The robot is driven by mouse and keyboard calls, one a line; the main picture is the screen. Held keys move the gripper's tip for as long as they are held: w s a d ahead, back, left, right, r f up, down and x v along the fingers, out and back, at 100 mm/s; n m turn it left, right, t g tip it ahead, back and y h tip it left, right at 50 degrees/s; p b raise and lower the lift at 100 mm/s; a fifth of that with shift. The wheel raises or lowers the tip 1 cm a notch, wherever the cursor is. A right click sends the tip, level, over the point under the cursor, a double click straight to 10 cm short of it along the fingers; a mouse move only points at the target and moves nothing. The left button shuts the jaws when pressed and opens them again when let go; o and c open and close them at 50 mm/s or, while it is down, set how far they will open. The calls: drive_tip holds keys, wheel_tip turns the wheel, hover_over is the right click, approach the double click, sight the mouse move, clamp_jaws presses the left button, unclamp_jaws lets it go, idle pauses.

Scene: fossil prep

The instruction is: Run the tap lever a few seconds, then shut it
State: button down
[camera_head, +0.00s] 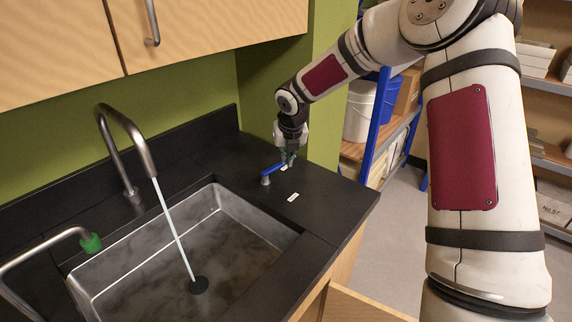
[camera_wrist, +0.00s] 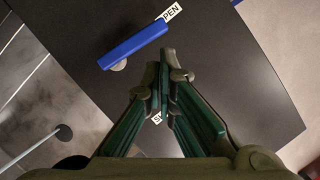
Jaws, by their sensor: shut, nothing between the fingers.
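The blue tap lever (camera_head: 273,168) sits on a short round post on the black counter, right of the sink. It also shows in the wrist view (camera_wrist: 133,45), its far end beside a white label reading "PEN" (camera_wrist: 172,12), the first part hidden. A stream of water runs from the curved metal tap (camera_head: 128,125) to the sink drain. My gripper (camera_head: 290,158) is shut and empty, close to the lever's end. In the wrist view its fingertips (camera_wrist: 166,58) are beside the lever with a small gap. A second label (camera_wrist: 157,118) is partly hidden behind the fingers.
The steel sink (camera_head: 228,193) lies left of the lever. A second bent pipe with a green tip (camera_head: 91,243) reaches over its left side. A wooden cupboard (camera_head: 190,25) hangs above. Blue-framed shelves (camera_head: 372,150) stand beyond the counter's right end.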

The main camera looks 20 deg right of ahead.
drive_tip(key=v, duration=0.7)
idle(0.3)
